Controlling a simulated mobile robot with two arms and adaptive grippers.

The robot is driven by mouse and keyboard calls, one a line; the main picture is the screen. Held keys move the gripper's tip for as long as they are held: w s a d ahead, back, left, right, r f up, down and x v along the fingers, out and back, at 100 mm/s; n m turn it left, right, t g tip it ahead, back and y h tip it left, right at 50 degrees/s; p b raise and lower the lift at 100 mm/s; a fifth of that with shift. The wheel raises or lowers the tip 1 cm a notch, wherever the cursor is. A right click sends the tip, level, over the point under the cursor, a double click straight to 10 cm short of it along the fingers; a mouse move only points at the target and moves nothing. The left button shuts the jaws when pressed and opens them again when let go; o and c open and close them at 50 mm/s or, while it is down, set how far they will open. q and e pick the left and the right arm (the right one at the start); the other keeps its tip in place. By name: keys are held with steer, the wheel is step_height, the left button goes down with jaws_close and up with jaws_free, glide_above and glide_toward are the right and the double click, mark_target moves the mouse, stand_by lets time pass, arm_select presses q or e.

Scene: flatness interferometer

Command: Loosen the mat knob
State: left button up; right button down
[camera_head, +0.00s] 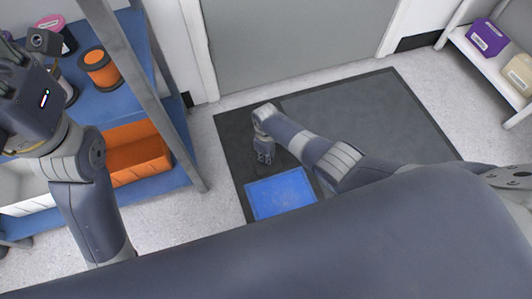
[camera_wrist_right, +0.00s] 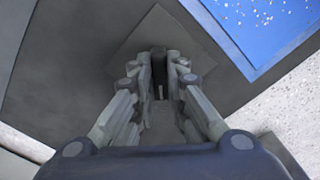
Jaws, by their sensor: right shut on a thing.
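The dark grey mat (camera_head: 370,115) lies on the floor in front of a grey door. My right gripper (camera_head: 265,157) reaches down to the left part of the mat, just above a blue panel (camera_head: 281,194) in the picture. In the right wrist view, my right gripper (camera_wrist_right: 160,90) is shut on the mat knob (camera_wrist_right: 159,62), a small dark upright piece mostly hidden between the fingers. A square grey plate (camera_wrist_right: 129,48) lies beneath it on the mat. My left gripper (camera_head: 12,85) is at the left edge near the shelf; its fingers are partly cut off.
A blue shelf unit (camera_head: 88,120) with an orange bin (camera_head: 135,153) and an orange spool (camera_head: 98,66) stands at left. A white shelf (camera_head: 490,68) with a purple box (camera_head: 488,39) stands at right. Pale floor is clear between shelf and mat.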

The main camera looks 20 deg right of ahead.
steer(key=n, duration=0.4)
steer(key=shift+n, duration=2)
steer(key=c, duration=1.6)
jaws_free()
steer(key=shift+r, duration=0.1)
step_height(320, 180, up, 12)
steer(key=shift+s+f, duration=0.1)
steer(key=shift+f, duration=0.1)
